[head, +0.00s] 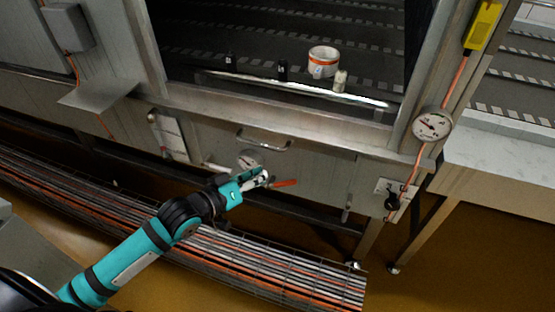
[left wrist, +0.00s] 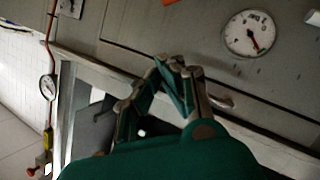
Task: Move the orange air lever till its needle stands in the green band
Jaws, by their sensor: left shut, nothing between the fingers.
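The orange lever (head: 285,183) sticks out on the front panel under the long handle, just right of my left gripper (head: 264,176). An orange piece (left wrist: 169,2) at the top edge of the left wrist view looks like part of it. A round white gauge (head: 249,159) is on the panel behind and above the gripper.
A second dial (head: 432,125) is on the right post, below a yellow box (head: 483,25). A metal bar handle (head: 264,143) juts out above the lever. A white tub (head: 323,62) and small bottles stand on the ledge. A cable tray (head: 290,265) runs below.

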